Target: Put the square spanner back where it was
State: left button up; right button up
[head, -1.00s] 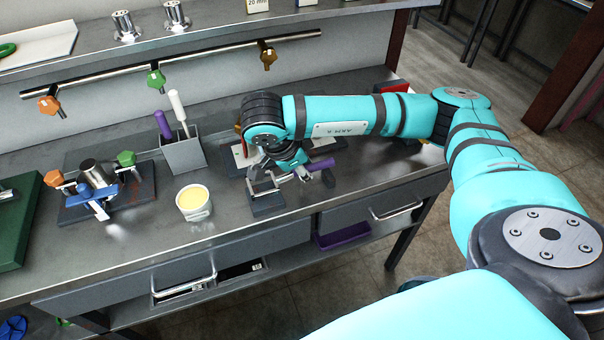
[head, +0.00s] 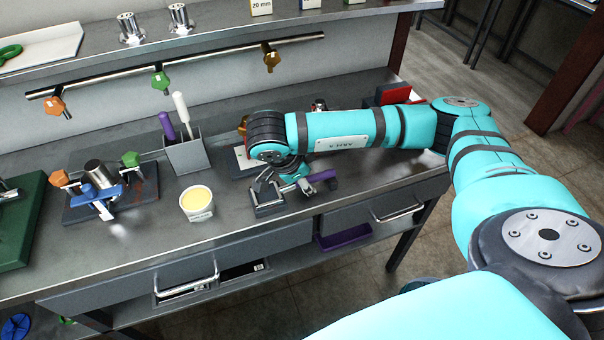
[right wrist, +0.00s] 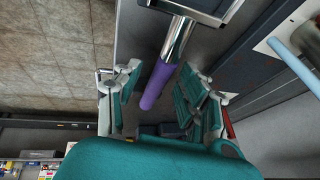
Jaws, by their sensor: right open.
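A tool with a purple handle and a chrome shaft (right wrist: 163,77) lies between the fingers of my right gripper (right wrist: 160,95) in the right wrist view. The fingers are apart, one on each side of the handle, and do not close on it. The shaft runs to a dark grey block (right wrist: 210,8). In the head view the purple handle (head: 322,176) shows just right of my right gripper (head: 288,184), low over the bench by the grey block (head: 265,203). I cannot tell for certain whether this tool is the square spanner. My left gripper is out of view.
A tub with yellow contents (head: 197,203) and a grey holder with purple and white handles (head: 187,156) stand left of my right gripper. A clamp fixture (head: 100,183) is farther left. A rail (head: 200,63) with hanging coloured pieces runs behind. The bench's front edge is close.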

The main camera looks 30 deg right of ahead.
jog(key=v, duration=1.2)
jog(key=shift+d, duration=0.15)
dwell(0.4)
